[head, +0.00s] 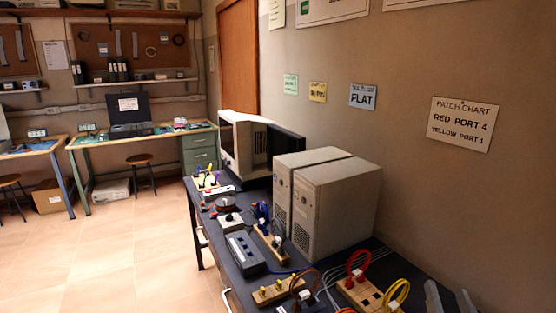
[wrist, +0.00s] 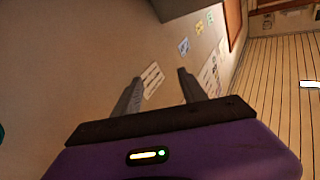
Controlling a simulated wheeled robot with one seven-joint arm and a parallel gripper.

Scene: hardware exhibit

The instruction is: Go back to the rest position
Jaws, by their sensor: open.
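My gripper (head: 451,300) shows only as two grey fingertips at the bottom right of the head view, above the near right part of the dark bench (head: 212,232). In the wrist view my gripper (wrist: 157,95) is open, its two fingers apart with nothing between them. Beyond the fingers is the wall, with a paper sign (wrist: 152,78) seen in the gap. The rest of my arm is out of the head view.
Two beige computer towers (head: 335,205) stand on the bench against the wall. Red (head: 357,264) and yellow (head: 397,293) cables rise from a wooden block near my gripper. A grey box (head: 245,253) and wooden holders lie further left. Open tiled floor (head: 110,250) lies left of the bench.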

